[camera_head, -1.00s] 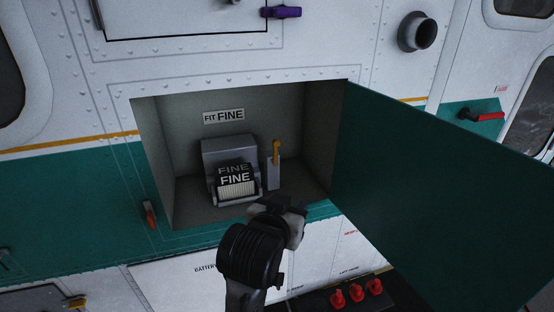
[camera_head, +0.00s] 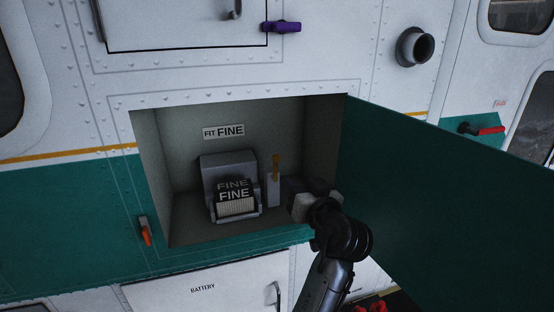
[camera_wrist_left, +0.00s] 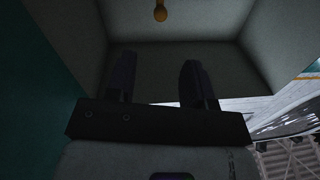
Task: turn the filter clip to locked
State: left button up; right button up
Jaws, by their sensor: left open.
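The filter clip (camera_head: 275,166) is a yellow-orange lever standing upright on a small grey block inside the open bay. Its rounded yellow end also shows at the top edge of the left wrist view (camera_wrist_left: 160,11). The filter (camera_head: 236,192), marked FINE, sits in a grey holder (camera_head: 226,166) just left of the clip. My left gripper (camera_head: 302,188) is at the bay's lower right, to the right of and below the clip and apart from it. In the left wrist view its two fingers (camera_wrist_left: 157,82) stand apart with nothing between them. My right gripper is not in view.
A label reading FIT FINE (camera_head: 223,131) is on the bay's back wall. The open green door (camera_head: 430,200) stands close to the right of my left arm. An orange handle (camera_head: 145,231) is left of the bay and a purple handle (camera_head: 282,27) above it.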

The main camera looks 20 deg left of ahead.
aim_at(278, 160)
pick_arm(q)
jog(key=p+x, duration=0.3)
jog(key=x, duration=0.9)
jog(key=shift+r+p, duration=0.1)
jog(key=shift+p, duration=0.25)
jog(key=shift+x, duration=0.75)
grip_shut()
